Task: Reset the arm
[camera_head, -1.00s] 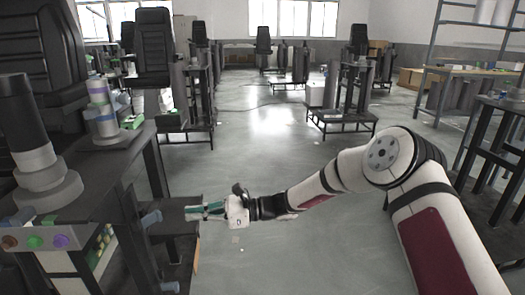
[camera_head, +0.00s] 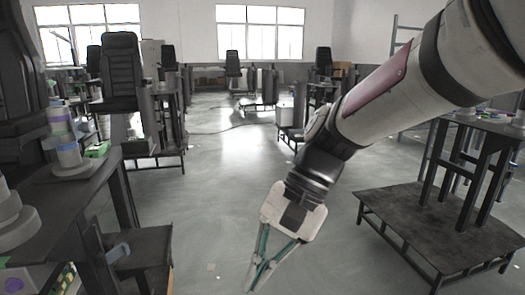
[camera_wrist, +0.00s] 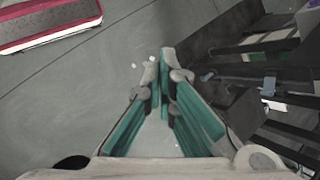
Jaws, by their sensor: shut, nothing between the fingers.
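My gripper (camera_head: 256,285) hangs from my arm in the lower middle of the head view, pointing down over the open floor. Its green-lined fingers come together at the tips and hold nothing. In the wrist view my gripper (camera_wrist: 160,62) also shows shut and empty, with bare grey floor beyond the tips. My white arm with its dark red panel comes in from the upper right and bends down to the gripper. No object touches the fingers.
A dark workstation (camera_head: 125,195) with grey cylinders stands at the left. A low black platform (camera_head: 405,225) with a table frame is at the right. Black chairs (camera_head: 121,70) and stands are farther back. The floor (camera_head: 235,190) between is clear.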

